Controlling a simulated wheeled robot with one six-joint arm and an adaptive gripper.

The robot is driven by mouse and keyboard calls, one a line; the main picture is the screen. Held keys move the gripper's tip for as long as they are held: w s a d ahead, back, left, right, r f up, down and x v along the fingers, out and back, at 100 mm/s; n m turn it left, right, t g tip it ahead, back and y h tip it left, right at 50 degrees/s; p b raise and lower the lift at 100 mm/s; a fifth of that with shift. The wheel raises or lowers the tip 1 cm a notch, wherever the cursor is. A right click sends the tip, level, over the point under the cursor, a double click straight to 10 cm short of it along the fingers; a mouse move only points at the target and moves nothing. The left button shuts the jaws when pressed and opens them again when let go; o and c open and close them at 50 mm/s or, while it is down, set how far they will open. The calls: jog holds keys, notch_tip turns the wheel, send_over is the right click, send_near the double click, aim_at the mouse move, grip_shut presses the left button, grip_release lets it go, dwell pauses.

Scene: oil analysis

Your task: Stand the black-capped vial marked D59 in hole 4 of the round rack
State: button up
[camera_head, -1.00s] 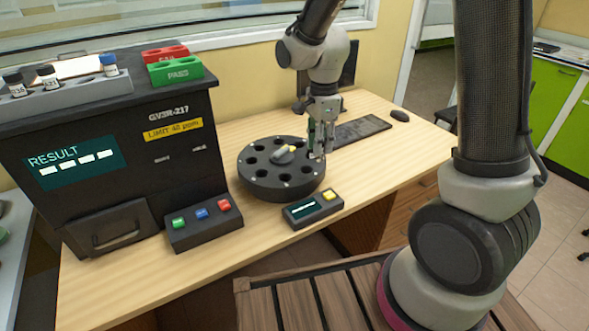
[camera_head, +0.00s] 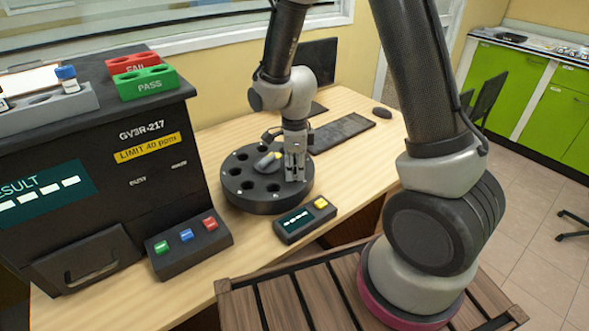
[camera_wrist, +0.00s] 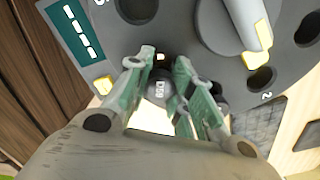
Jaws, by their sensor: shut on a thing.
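The vial marked D59 (camera_wrist: 159,89) is between the fingers of my gripper (camera_wrist: 165,62) in the wrist view, its label facing the camera. My gripper is shut on it. In the head view my gripper (camera_head: 295,176) points down over the right part of the round black rack (camera_head: 262,205). The vial cannot be made out there. The rack also fills the top of the wrist view (camera_wrist: 185,18), with a "2" printed near one hole. The fingers hide the vial's lower end, so I cannot tell whether it is in a hole. Hole 4's number is not readable.
A grey pointer with a yellow tip (camera_head: 267,160) sits on the rack's middle. A small display box with a yellow button (camera_head: 305,220) stands close in front. The black analyser (camera_head: 110,190) and its button box (camera_head: 188,246) are left. A keyboard (camera_head: 340,133) lies behind.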

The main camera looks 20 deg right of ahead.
aim_at(295, 166)
jog(key=shift+f, duration=0.2)
jog(key=o, duration=0.9)
jog(key=shift+o, duration=0.2)
notch_tip(295, 166, up, 12)
jog(key=s+d+r+n+t, duration=0.2)
jog(key=s+d+r+n, duration=0.5)
jog(key=s+n, duration=0.2)
jog(key=s+d+r+n+t, duration=0.2)
jog(key=s+d+r+n, duration=0.6)
jog(key=s+n, duration=0.2)
jog(key=shift+r+n, duration=0.2)
jog(key=shift+n, duration=0.9)
